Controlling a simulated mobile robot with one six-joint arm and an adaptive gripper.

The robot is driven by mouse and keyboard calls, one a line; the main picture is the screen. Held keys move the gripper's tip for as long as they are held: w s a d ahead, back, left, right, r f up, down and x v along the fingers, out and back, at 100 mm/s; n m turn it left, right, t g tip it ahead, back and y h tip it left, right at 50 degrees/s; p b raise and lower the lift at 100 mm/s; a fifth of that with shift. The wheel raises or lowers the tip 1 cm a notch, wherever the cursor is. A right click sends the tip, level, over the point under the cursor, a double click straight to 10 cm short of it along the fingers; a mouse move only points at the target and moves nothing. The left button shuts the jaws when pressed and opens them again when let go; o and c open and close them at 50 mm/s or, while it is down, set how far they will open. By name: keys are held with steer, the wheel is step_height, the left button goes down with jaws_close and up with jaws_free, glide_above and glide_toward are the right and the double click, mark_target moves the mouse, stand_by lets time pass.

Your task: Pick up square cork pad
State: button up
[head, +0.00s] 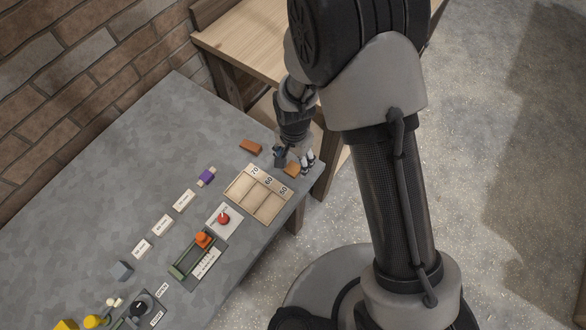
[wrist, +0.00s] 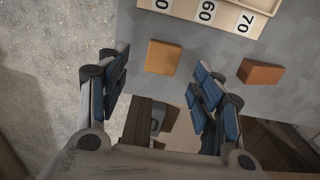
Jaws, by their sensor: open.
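In the wrist view the pad (wrist: 163,57) lies between and slightly beyond my fingertips. My gripper (head: 295,160) is open and empty, over the table corner and close to the pad. It also shows in the wrist view (wrist: 162,72), with one finger on each side of the pad. In the head view my fingers hide part of the pad. I cannot tell the exact height above the table.
A red-brown block (head: 250,146) lies left of the pad and shows in the wrist view (wrist: 260,74), outside the right finger. The wooden tray marked 70, 60, 50 (head: 243,189) is close to the pad. A wooden table (head: 245,42) stands behind. Several other items sit farther along.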

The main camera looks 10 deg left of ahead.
mark_target(293, 168)
step_height(293, 168, down, 5)
steer(key=shift+w+a+b, duration=0.15)
steer(key=shift+b, duration=0.6)
steer(key=shift+r, duration=0.1)
steer(key=c, duration=0.8)
